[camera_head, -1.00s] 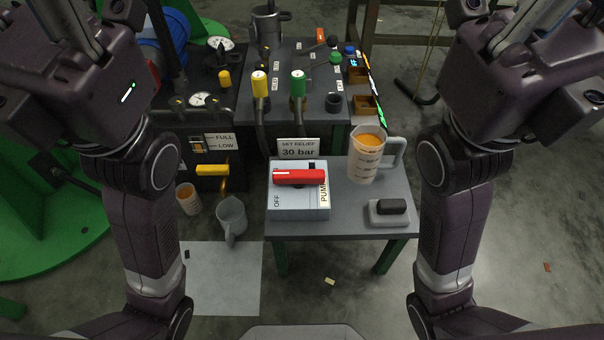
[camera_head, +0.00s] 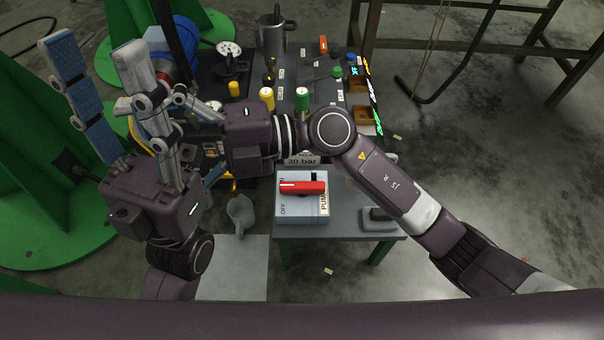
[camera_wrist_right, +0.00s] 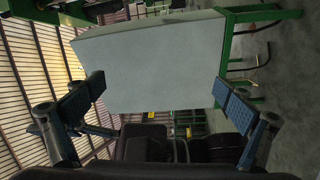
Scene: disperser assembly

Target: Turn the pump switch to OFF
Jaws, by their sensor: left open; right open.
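The pump switch is a red handle (camera_head: 303,187) on a pale grey box (camera_head: 302,213) on the small table. The handle lies about level across the box, its white mark at the left end. "OFF" is printed at the box's lower left and "PUMP" on its right. My left gripper (camera_head: 110,85) is open and raised at the left, well away from the switch. My right arm reaches leftward across the scene behind the box. My right gripper (camera_wrist_right: 162,100) is open, with nothing between its fingers; in the head view it is partly hidden behind the left gripper.
The small grey table (camera_head: 345,218) carries a dark block on a grey base (camera_head: 379,219). A grey jug (camera_head: 240,211) stands on the floor left of it. Yellow and green-capped valves (camera_head: 302,98) stand on the bench behind. A large pale panel (camera_wrist_right: 150,65) fills the right wrist view.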

